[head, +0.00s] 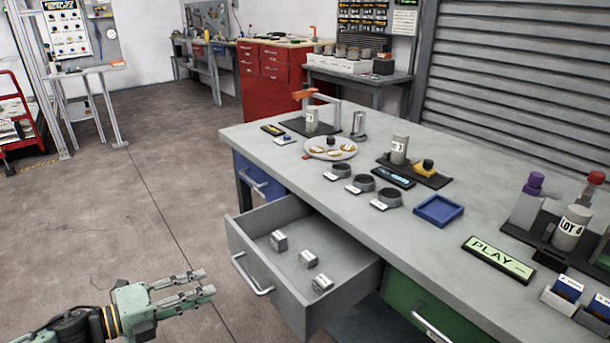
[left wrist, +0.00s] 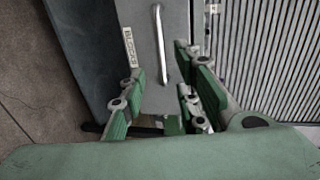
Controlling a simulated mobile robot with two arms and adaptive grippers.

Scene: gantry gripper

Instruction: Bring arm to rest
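My left gripper (head: 207,282) reaches in from the lower left of the head view, over the floor to the left of the open grey drawer (head: 290,212). Its two fingers are apart with nothing between them. The left wrist view also shows the fingers spread, with a grey labelled drawer front (left wrist: 148,20) and its handle (left wrist: 159,45) beyond them. In the head view the gripper is apart from the drawer handle (head: 251,276). My right gripper is not in view.
The drawer sticks out from the workbench (head: 290,150) and holds several small metal blocks (head: 309,259). The floor (head: 130,210) to the left is clear.

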